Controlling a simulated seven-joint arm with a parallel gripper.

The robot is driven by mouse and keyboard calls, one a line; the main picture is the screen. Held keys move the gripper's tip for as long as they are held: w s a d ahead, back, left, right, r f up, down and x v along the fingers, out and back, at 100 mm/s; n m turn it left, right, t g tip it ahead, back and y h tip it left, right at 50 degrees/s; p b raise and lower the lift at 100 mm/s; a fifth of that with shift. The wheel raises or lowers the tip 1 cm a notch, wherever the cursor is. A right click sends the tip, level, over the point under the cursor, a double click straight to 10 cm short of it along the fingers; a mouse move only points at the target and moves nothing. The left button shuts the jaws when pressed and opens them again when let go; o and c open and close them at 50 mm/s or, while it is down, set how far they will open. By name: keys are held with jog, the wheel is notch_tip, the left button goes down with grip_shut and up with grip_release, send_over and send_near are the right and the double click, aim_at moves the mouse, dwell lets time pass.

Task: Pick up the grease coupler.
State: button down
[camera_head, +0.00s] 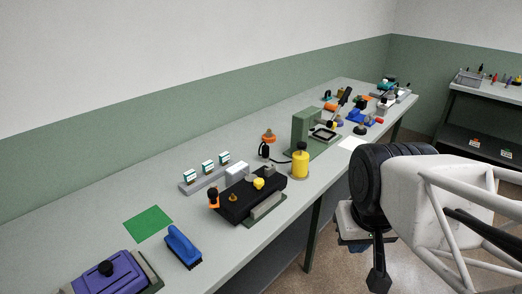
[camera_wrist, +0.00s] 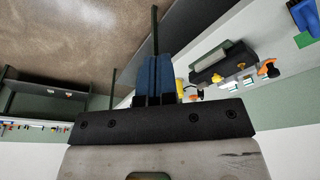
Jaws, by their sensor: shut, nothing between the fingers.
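I cannot tell for sure which small part is the grease coupler; none stands out clearly as it. A small brass-coloured fitting (camera_head: 233,198) sits on the black machine bed (camera_head: 262,192) in the head view, too small to identify. My gripper (camera_head: 353,244) hangs over the floor, off the bench's front edge, apart from everything on the bench. Its blue fingers (camera_wrist: 155,75) are together and empty in the wrist view.
The long grey bench (camera_head: 105,222) carries a yellow bottle (camera_head: 300,164), a green press (camera_head: 306,132), a blue brush (camera_head: 183,247), a purple device (camera_head: 110,272) and a green mat (camera_head: 148,223). Several small tools crowd its far end. A second bench (camera_head: 490,90) stands at the right.

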dwell(0.4)
jog(key=c, duration=0.7)
grip_release()
jog(key=shift+c, duration=0.2)
